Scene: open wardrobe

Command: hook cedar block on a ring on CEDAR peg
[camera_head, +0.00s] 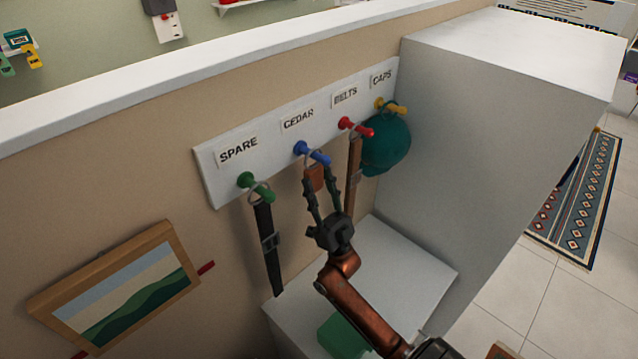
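The cedar block (315,179) is a small brown block with a thin ring (311,157) at its top. It hangs under the blue peg (313,153), which is below the CEDAR label (298,120). The ring appears to be around the peg's shaft, close under its knob. My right gripper (322,180) reaches up from below, with its fingers spread on either side of the block. A gap shows between the right-hand finger and the block. The left-hand finger overlaps the block's lower edge in the picture, so contact there is unclear. My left gripper is not in view.
A belt hangs from the green SPARE peg (256,187). A brown belt (354,175) hangs from the red peg (357,127), close beside my gripper. A teal cap (387,146) hangs under the yellow peg (391,105). A white cabinet (490,120) stands at right.

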